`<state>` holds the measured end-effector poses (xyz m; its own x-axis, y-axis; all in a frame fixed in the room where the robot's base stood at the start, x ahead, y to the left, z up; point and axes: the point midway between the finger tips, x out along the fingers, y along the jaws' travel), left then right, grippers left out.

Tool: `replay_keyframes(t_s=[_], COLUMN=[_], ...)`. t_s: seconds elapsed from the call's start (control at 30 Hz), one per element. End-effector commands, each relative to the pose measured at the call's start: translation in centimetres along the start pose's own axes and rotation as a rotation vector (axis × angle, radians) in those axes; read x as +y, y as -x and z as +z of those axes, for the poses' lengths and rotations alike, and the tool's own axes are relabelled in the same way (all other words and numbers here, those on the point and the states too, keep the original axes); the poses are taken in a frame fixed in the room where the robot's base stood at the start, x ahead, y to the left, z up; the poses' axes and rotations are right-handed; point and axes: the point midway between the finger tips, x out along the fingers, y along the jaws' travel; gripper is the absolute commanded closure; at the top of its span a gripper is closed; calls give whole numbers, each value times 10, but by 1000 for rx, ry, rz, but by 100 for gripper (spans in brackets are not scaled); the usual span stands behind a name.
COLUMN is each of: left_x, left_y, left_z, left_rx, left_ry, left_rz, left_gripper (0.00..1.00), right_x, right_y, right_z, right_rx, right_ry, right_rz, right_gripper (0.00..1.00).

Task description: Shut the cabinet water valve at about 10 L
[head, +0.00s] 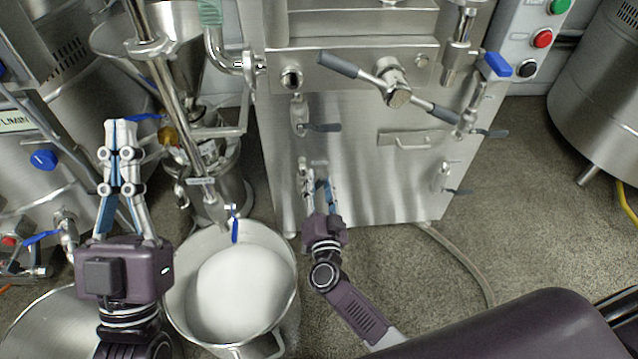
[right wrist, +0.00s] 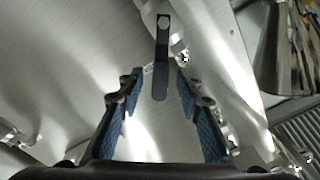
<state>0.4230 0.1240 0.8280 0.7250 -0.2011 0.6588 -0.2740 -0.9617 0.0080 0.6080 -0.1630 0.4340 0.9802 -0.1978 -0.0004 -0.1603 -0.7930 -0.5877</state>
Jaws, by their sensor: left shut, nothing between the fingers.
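The steel cabinet (head: 350,190) stands in the middle of the head view, with several small grey-handled valves on its front. My right gripper (head: 322,184) is open in front of the valve (head: 303,170) low on the cabinet's left side. In the right wrist view a flat grey lever (right wrist: 161,80) shows between the spread blue fingers of my right gripper (right wrist: 157,90), with no clear contact. A label naming the water valve and a 10 L reading cannot be made out. My left gripper (head: 122,135) is shut and empty, raised at the left.
A steel pot (head: 175,283) with white contents stands on the floor below a spout with a blue lever (head: 235,228). Another grey-handled valve (head: 318,127) is above my right gripper. A large crossbar handle (head: 345,68) juts out higher up. A hose (head: 465,265) lies on the floor at right.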

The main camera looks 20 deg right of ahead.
Motion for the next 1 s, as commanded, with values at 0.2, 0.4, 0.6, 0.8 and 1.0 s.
replay_keyframes(t_s=[0.2, 0.4, 0.6, 0.8, 1.0], left_x=[0, 0, -1, -1, -1], left_y=[0, 0, 0, 0, 0], left_z=[0, 0, 0, 0, 0], left_rx=[-1, -1, -1, -1, -1], left_ry=[-1, -2, -2, -2, -2], left_rz=[0, -1, -1, -1, -1], left_gripper=[100, 100, 100, 100, 100], right_x=[1, 1, 1, 0, 0], right_y=[27, 70, 104, 118, 120], right_z=[1, 1, 1, 1, 1], right_rx=[-3, -3, -3, -2, -1], right_ry=[-1, -1, 0, 0, 0], right_rz=[3, 3, 2, 1, 1], right_gripper=[67, 67, 67, 67, 67])
